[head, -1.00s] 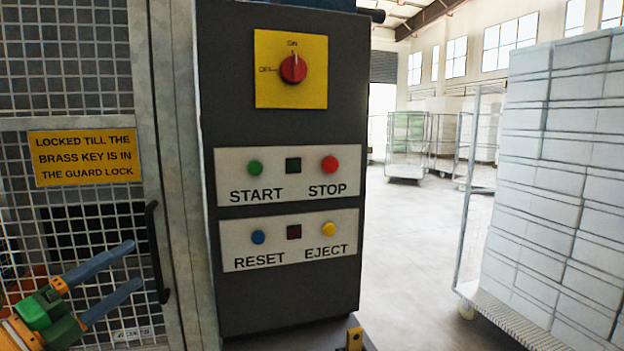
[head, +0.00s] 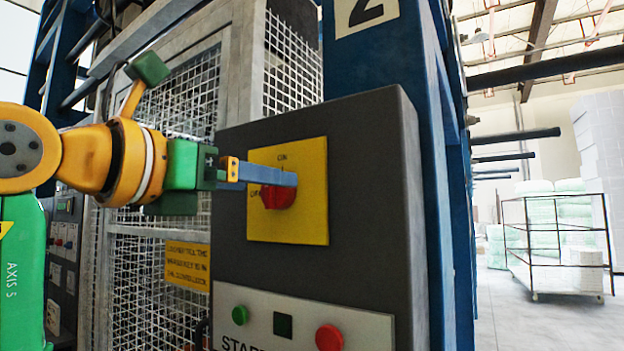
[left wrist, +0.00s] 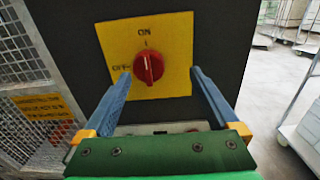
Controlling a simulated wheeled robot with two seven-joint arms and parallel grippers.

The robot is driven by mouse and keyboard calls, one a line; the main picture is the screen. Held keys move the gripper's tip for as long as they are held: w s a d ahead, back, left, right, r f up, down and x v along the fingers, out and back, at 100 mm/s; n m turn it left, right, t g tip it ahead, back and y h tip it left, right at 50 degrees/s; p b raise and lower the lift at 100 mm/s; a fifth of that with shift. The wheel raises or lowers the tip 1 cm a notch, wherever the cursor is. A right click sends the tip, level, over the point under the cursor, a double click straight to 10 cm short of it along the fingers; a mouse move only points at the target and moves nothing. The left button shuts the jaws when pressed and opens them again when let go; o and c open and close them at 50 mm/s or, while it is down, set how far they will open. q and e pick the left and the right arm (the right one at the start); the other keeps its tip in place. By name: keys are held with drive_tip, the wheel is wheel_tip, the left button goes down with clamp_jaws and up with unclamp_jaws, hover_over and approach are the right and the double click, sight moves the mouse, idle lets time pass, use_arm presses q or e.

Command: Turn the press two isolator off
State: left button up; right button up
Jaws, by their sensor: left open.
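The red isolator knob (head: 278,198) sits on a yellow plate (head: 312,225) at the top of the dark control box. A blue finger partly hides it in the head view. In the left wrist view the knob (left wrist: 148,67) shows whole, its pointer upright at ON, with OFF marked to the left. My left gripper (head: 292,179) reaches in from the left, in front of the plate. It is open, with its fingertips (left wrist: 161,74) on either side of the knob; I cannot tell whether they touch it. My right gripper is not in view.
A sign with a 2 (head: 366,12) is on the blue press frame above the box. START and STOP buttons (head: 329,338) are below the plate. A mesh guard door (head: 150,262) stands left. Open floor (head: 540,320) and a loaded cage trolley (head: 560,240) are at right.

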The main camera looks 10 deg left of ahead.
sight(267, 188)
use_arm(q)
drive_tip(key=w+p, duration=0.1)
drive_tip(key=w, duration=0.1)
drive_tip(key=w+a+p, duration=0.1)
drive_tip(key=w, duration=0.1)
drive_tip(key=shift+w, duration=0.15)
drive_tip(key=shift+w+d+f, duration=0.15)
drive_tip(key=shift+w+d, duration=0.35)
drive_tip(key=shift+d, duration=0.3)
drive_tip(key=shift+c, duration=0.6)
drive_tip(key=shift+w, duration=0.2)
drive_tip(key=c, duration=0.4)
drive_tip(key=shift+a+f, duration=0.1)
drive_tip(key=shift+a, duration=0.25)
drive_tip(key=c, duration=0.8)
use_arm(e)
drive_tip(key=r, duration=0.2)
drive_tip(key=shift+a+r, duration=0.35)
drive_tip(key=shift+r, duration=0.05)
